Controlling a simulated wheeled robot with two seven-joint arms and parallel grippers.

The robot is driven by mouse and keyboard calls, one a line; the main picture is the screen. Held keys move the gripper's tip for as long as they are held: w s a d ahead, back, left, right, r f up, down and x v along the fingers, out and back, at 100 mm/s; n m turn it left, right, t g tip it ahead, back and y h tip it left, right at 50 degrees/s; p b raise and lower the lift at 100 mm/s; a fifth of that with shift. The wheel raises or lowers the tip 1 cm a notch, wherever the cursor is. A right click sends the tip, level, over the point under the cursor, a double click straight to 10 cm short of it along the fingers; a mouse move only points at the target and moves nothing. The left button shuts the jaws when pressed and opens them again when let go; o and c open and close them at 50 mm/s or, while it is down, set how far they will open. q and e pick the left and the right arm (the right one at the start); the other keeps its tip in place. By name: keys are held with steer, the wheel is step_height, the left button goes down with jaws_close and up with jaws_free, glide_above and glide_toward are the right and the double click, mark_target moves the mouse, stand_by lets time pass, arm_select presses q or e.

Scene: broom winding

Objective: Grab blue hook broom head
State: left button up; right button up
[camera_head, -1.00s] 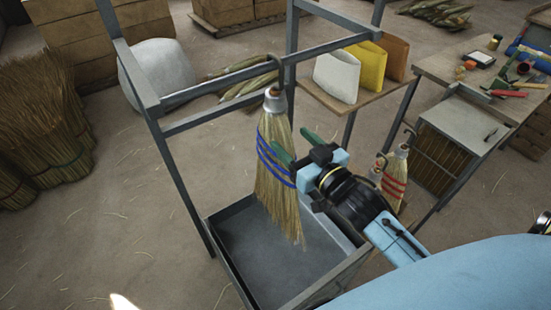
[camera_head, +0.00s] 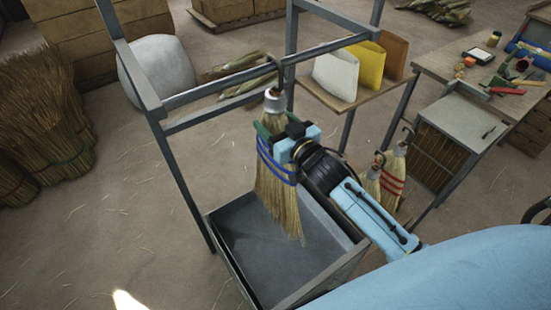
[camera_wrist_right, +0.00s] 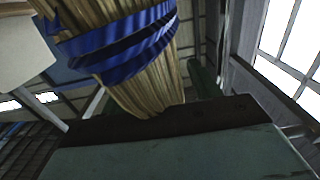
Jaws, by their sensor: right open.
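The blue-banded broom head (camera_head: 272,190) hangs upright by a hook (camera_head: 276,68) from the grey frame's crossbar, above a grey metal tray (camera_head: 262,262). My right gripper (camera_head: 268,135) is at the upper part of the broom, just below its silver cap (camera_head: 275,101). Its green fingers are open, with the bristles apparently between them; part of the broom is hidden behind the gripper. In the right wrist view the bristles and blue bands (camera_wrist_right: 122,45) fill the upper middle, close to the gripper. My left gripper is not in view.
Red-banded broom heads (camera_head: 393,175) hang to the right of my right arm. A grey metal frame (camera_head: 172,160) stands around the broom. A shelf with bags (camera_head: 337,76) and a workbench (camera_head: 445,62) are behind right. Straw bundles (camera_head: 40,130) stand at left.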

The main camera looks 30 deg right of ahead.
steer(key=shift+c, duration=0.3)
jaws_close()
steer(key=shift+r, duration=0.1)
